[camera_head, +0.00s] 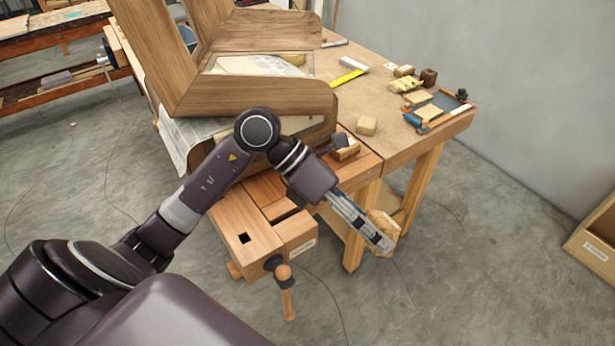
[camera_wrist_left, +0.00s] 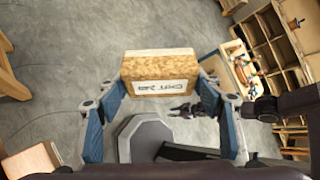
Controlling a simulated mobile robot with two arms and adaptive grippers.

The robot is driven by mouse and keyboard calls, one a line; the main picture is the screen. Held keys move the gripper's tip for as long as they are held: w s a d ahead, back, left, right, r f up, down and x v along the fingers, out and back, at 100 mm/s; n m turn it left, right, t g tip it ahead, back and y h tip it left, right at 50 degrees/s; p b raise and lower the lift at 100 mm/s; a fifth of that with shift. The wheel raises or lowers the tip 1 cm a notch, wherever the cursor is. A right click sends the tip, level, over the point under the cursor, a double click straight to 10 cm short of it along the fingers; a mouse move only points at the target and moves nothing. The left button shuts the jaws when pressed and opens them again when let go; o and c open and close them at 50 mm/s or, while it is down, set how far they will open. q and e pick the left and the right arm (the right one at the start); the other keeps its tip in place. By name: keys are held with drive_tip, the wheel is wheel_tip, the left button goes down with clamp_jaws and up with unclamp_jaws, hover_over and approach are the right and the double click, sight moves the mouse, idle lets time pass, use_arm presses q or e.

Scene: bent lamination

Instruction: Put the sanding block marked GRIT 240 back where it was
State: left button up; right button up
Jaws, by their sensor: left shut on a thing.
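The block's white label faces the wrist camera and seems to read GRIT with a number too small to be sure of. In the head view the same block (camera_head: 384,232) is held in the air past the bench's front edge, over the floor, partly behind the left gripper (camera_head: 378,238). A dark claw (camera_wrist_left: 185,109), apparently my right gripper, shows small beyond the left fingers; its jaw state is unclear.
A tray (camera_head: 438,108) and several blocks lie at the right end. A large bent wooden form (camera_head: 250,95) fills the left. A labelled wooden box (camera_head: 594,245) stands right.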

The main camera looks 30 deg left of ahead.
use_arm(q)
drive_tip(key=w+d+f+m+g+y+b, duration=0.2)
drive_tip(key=d+f+m+g+y+b, duration=0.4)
drive_tip(key=m+y, duration=0.55)
drive_tip(key=w+a+f+m+t+y, duration=0.3)
drive_tip(key=w+a+m+t, duration=0.1)
drive_tip(key=a+m+t, duration=0.15)
drive_tip(key=w+a+t, duration=0.1)
drive_tip(key=w+a, duration=0.3)
drive_tip(key=a, duration=0.4)
drive_tip(key=w+a+m+p, duration=0.1)
drive_tip(key=w+a, duration=0.2)
drive_tip(key=a, duration=0.6)
drive_tip(key=w+a+r+m+t+p, duration=0.1)
drive_tip(key=w+a, duration=0.3)
drive_tip(key=a, duration=0.5)
drive_tip(key=shift+w+t, duration=0.35)
wheel_tip(320, 180, down, 4)
drive_tip(key=shift+r+p, duration=0.15)
drive_tip(key=shift+p, duration=0.4)
drive_tip(key=shift+a+f+p, duration=0.1)
drive_tip(key=shift+f+p, duration=0.2)
drive_tip(key=shift+w+a+f, duration=0.1)
drive_tip(key=shift+f, duration=0.2)
